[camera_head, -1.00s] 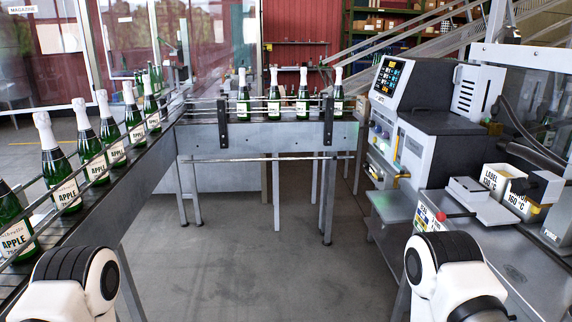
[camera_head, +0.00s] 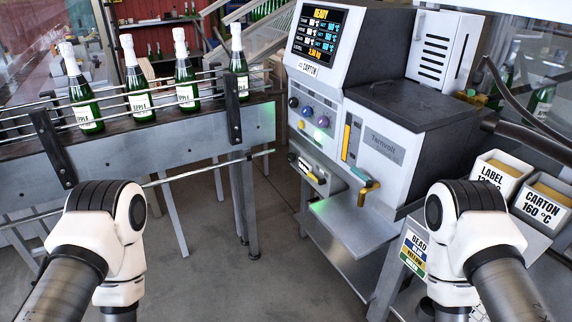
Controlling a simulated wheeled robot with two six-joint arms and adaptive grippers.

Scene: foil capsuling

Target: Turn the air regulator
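The grey and white machine (camera_head: 378,130) stands right of centre, with a lit screen (camera_head: 318,42) reading "READY" at its top. Below the screen sits a row of small round knobs (camera_head: 307,111). Lower on its front is a panel with a yellow-marked part (camera_head: 311,177). I cannot tell which part is the air regulator. Neither gripper shows.
A conveyor (camera_head: 150,150) with rails carries several green bottles (camera_head: 138,85) at left and ends close to the machine. Two bins, "LABEL" (camera_head: 497,172) and "CARTON" (camera_head: 543,203), stand at right. Bare floor (camera_head: 235,280) lies between conveyor and machine.

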